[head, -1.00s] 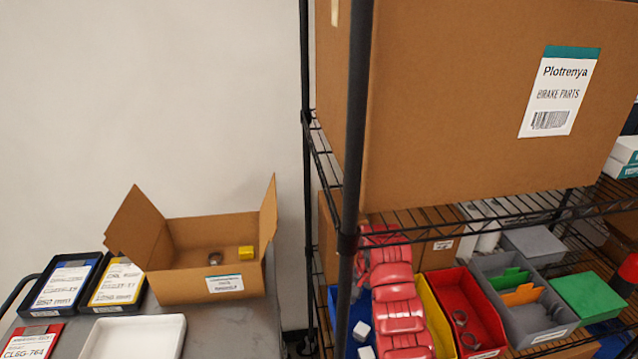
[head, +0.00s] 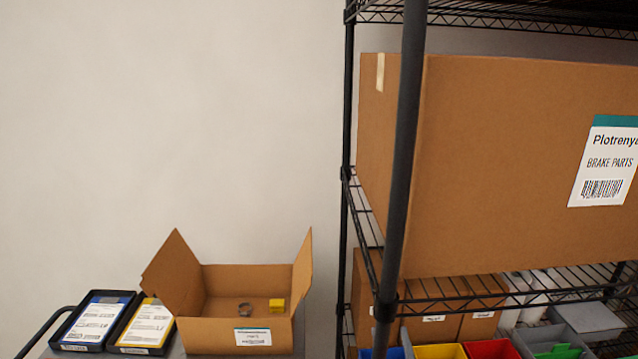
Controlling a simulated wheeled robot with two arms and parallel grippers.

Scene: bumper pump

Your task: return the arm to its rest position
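Neither of my grippers shows in the head view now. An open cardboard box (head: 185,335) stands on the grey cart at the lower left, its side flaps raised.
A blue-labelled tray (head: 93,322) and a yellow-labelled tray (head: 144,328) lie left of the box. A black wire shelf (head: 403,150) fills the right, holding a large Plotrenya carton (head: 500,150) above several bins, including a grey bin (head: 553,340). The wall behind is bare.

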